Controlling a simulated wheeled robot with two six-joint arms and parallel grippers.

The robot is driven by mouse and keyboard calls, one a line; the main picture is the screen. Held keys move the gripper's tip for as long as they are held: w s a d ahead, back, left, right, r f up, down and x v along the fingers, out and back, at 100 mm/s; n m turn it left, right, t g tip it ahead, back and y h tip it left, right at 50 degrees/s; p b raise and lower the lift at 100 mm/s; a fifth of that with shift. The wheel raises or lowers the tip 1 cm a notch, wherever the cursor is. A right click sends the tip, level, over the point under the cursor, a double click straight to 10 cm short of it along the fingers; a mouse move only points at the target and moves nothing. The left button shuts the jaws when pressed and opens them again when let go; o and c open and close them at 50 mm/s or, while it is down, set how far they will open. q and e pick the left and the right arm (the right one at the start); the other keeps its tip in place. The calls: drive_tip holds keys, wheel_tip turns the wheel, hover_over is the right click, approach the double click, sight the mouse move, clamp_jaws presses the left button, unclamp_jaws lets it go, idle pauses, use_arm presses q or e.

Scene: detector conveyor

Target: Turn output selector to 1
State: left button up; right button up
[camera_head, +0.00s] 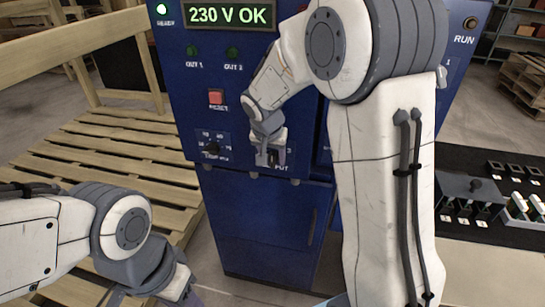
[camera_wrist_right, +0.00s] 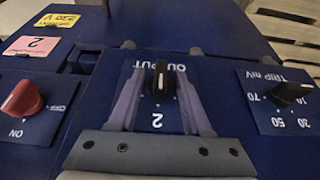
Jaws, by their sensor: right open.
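The output selector (camera_wrist_right: 158,80) is a black knob on a blue plate. Its plate reads OUTPUT and shows a 2, both upside down in the right wrist view. A white mark shows on the knob, but I cannot tell for sure which number it points to. My right gripper (camera_wrist_right: 160,74) is open, with one purple finger on each side of the knob; I see gaps beside it. In the head view my right gripper (camera_head: 270,157) is at the blue cabinet front and hides most of the selector. My left gripper (camera_head: 188,298) is cut off at the bottom edge.
The trip knob (camera_wrist_right: 290,92) and a red rotary switch (camera_wrist_right: 24,98) flank the selector. The blue cabinet (camera_head: 262,225) also carries a red reset button (camera_head: 216,97) and a display (camera_head: 230,16) reading 230 V OK. Wooden pallets (camera_head: 110,160) stand left; a black bench (camera_head: 470,215) stands right.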

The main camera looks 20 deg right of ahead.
clamp_jaws()
drive_tip(key=shift+a+f+h, duration=0.1)
drive_tip(key=shift+h, duration=0.2)
drive_tip(key=shift+w+g+h+b, duration=0.1)
drive_tip(key=shift+g+h+b, duration=0.3)
drive_tip(key=shift+g, duration=0.2)
drive_tip(key=shift+a+n+g+h, duration=0.15)
drive_tip(key=shift+n+g+h, duration=0.25)
drive_tip(key=shift+h, duration=0.3)
drive_tip(key=shift+w+a+f+n+g+h+p, duration=0.1)
drive_tip(key=shift+n+g+h+p, duration=0.35)
drive_tip(key=shift+g+h, duration=0.85)
drive_tip(key=shift+w+a+f+n+g+h+p, duration=0.1)
drive_tip(key=shift+n+g+h+p, duration=0.35)
drive_tip(key=shift+h, duration=1.65)
